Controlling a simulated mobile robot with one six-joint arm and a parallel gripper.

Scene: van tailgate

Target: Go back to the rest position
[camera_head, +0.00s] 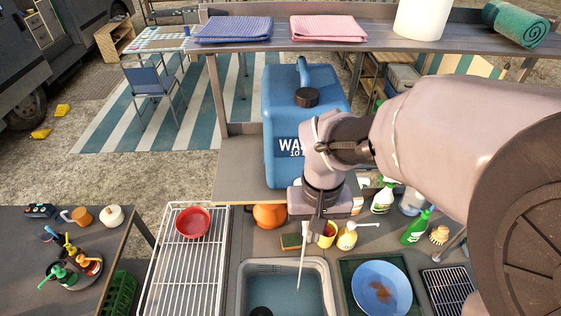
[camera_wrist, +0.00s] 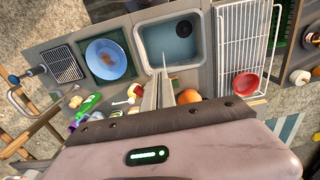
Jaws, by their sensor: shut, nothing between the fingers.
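My gripper (camera_head: 314,232) hangs at the end of my arm over the back edge of the sink (camera_head: 316,266), in front of the large blue water container (camera_head: 282,125). In the wrist view, its fingers (camera_wrist: 162,92) are close together, with nothing seen between them. The sink (camera_wrist: 172,42) lies ahead of the fingers there. A thin pale spout-like piece shows by the fingertips; I cannot tell how far apart they are. My arm reaches in from the right and hides part of the counter behind it.
A blue plate with a brown stain (camera_head: 380,287) lies right of the sink. A red bowl (camera_head: 193,222) sits on the white rack (camera_head: 182,270) at left. Spray bottles (camera_head: 416,226) and a sponge (camera_head: 292,241) stand nearby. An upper shelf (camera_head: 380,33) holds folded towels.

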